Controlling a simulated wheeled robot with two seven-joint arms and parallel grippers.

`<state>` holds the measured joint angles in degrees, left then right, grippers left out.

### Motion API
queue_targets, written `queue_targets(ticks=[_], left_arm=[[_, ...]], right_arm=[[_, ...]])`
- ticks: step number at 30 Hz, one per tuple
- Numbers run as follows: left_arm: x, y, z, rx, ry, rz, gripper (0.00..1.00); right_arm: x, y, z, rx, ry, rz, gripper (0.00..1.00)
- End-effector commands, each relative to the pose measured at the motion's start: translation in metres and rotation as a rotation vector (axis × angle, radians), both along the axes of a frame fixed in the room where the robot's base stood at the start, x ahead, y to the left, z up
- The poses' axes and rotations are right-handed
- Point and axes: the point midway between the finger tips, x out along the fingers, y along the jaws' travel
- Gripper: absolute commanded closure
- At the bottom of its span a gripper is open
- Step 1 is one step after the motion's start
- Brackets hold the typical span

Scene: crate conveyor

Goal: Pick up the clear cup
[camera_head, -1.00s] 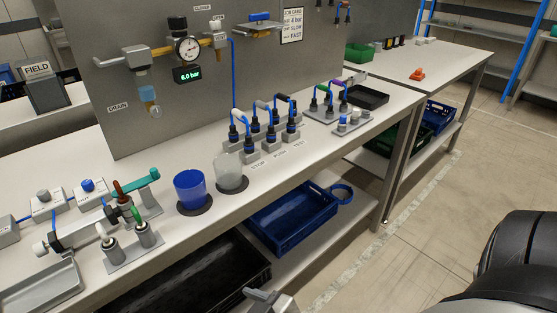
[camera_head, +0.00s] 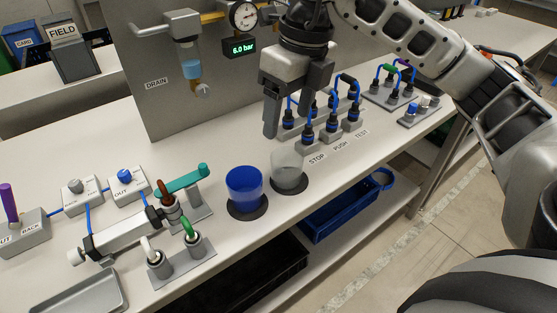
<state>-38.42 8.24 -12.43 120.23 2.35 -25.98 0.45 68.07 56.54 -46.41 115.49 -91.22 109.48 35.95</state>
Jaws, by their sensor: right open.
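The clear cup (camera_head: 288,172) is a frosted, see-through cup standing upright on a dark round pad on the white bench. A blue cup (camera_head: 244,186) stands on its own dark pad just to its left. My right gripper (camera_head: 291,120) hangs above the bench with its fingers pointing down, behind and above the clear cup. It is open with nothing between its fingers, and looks apart from the cup. My left gripper is not in view.
Several black plugs with blue hoses (camera_head: 333,122) stand right behind the clear cup, partly hidden by my right gripper. A grey panel (camera_head: 150,50) with a gauge rises behind. A blue crate (camera_head: 345,208) sits on the lower shelf.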

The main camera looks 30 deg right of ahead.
Motion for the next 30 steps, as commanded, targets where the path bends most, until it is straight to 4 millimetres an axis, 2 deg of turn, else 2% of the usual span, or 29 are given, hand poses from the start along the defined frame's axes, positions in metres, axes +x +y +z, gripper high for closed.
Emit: queue_targets(ticks=[1,4,15,19,25,30], left_arm=[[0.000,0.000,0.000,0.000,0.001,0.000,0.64],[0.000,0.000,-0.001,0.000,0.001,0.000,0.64],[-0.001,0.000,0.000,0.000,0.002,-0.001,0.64],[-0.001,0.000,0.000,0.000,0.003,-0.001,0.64],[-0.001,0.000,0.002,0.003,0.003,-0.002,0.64],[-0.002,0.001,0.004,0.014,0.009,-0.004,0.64]], right_arm=[[0.002,-0.011,0.005,-0.041,-0.014,-0.027,0.32],[0.003,-0.019,0.000,-0.074,-0.019,-0.050,0.32],[0.011,-0.016,-0.075,-0.074,-0.016,-0.046,0.32],[0.014,-0.015,-0.091,-0.072,-0.019,-0.045,0.32],[0.015,-0.014,-0.103,-0.071,-0.019,-0.044,0.32],[0.019,-0.013,-0.128,-0.071,-0.016,-0.044,0.32]])
